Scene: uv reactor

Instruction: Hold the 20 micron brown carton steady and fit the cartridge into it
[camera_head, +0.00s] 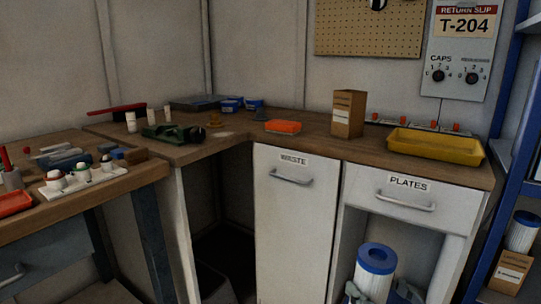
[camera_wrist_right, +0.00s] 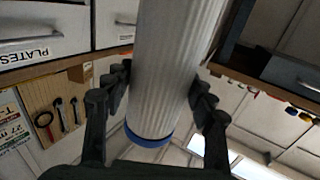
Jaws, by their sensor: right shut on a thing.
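A white pleated cartridge with a blue end cap (camera_head: 377,258) stands upright at the bottom of the head view, in front of the cabinets. My right gripper (camera_head: 380,290) is shut on it, a finger on either side. My left gripper is not in view.
A yellow tray (camera_head: 436,148) lies right of the carton on the wooden counter (camera_head: 315,138), and an orange box (camera_head: 283,127) lies left. Another carton (camera_head: 510,272) and cartridge (camera_head: 522,232) are on the blue rack at right. The left bench (camera_head: 90,195) is cluttered.

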